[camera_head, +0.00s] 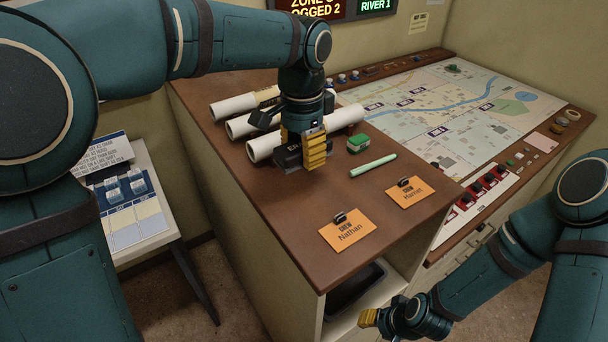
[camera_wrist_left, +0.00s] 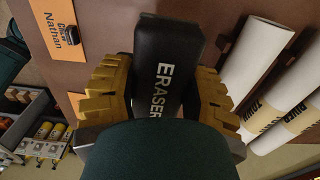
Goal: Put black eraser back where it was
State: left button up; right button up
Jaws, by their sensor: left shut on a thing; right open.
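The black eraser (camera_head: 288,158), lettered ERASER, is at the brown desktop, in front of the white paper rolls. Most of it is hidden behind my left gripper in the head view. My left gripper (camera_head: 314,152) points down and is shut on it. In the left wrist view the eraser (camera_wrist_left: 168,62) sits between the yellow fingers of the gripper (camera_wrist_left: 165,95). I cannot tell whether it touches the desktop. My right gripper (camera_head: 372,318) is low at the bottom of the head view, open, in front of the cabinet's open shelf.
White paper rolls (camera_head: 262,148) lie just behind the eraser. A green-and-white block (camera_head: 358,144), a pale green stick (camera_head: 373,166) and orange cards marked Nathan (camera_head: 347,232) and Harriet (camera_head: 408,192) lie to the right. A map board (camera_head: 450,115) is farther right. The desktop's front left is clear.

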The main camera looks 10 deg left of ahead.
aim_at(303, 185)
pick_arm(q)
jog(key=shift+f+b, duration=0.35)
jog(key=shift+f, duration=2.95)
jog(key=shift+f, duration=0.1)
jog(key=o, duration=1.1)
notch_tip(303, 185, up, 12)
jog(key=shift+r+p, duration=0.15)
jog(key=shift+p, duration=0.75)
